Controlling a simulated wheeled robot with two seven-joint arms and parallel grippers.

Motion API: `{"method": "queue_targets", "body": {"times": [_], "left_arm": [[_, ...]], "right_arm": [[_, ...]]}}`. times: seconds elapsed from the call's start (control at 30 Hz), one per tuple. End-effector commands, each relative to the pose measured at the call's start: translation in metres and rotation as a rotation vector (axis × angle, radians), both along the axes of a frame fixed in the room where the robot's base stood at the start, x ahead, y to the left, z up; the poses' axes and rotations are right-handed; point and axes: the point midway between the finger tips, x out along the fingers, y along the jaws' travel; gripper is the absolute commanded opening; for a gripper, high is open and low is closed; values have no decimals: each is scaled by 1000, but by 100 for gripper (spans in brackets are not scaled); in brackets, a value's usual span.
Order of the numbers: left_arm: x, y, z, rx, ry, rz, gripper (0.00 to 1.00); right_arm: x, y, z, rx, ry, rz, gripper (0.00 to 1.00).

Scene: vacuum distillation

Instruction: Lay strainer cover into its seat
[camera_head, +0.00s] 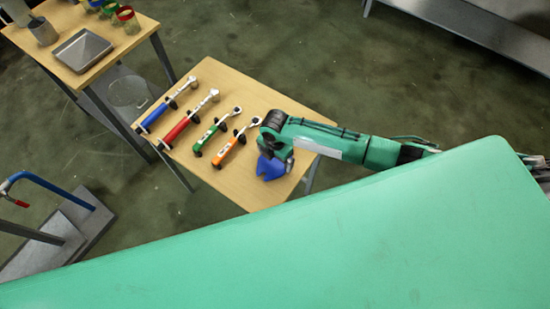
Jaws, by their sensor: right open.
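My right arm reaches in from the right over the wooden table. Its blue-ended right gripper (270,170) is open over the right part of the tabletop, with no object visible between its fingers. It is to the right of the orange-handled tool (229,150) and apart from it. I cannot make out a strainer cover or its seat in this view. My left gripper is not in view.
On the wooden table (248,188) lie tools with blue (158,113), red (180,128) and green (209,138) handles. A second table at upper left holds a metal tray (82,50), a grey cup (42,32) and coloured-rim containers. A blue-railed grey platform (75,237) stands at left.

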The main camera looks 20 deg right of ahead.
Motion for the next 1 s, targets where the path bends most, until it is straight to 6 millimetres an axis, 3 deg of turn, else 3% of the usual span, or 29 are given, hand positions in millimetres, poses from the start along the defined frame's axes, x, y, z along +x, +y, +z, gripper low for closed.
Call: {"method": "queue_targets", "body": {"times": [0.3,0.67,1.0], "left_arm": [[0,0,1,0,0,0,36],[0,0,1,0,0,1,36],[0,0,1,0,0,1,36]], "right_arm": [[0,0,-6,1,-1,1,100],[0,0,-6,1,-1,1,32],[2,1,-2,3,-4,1,32]]}}
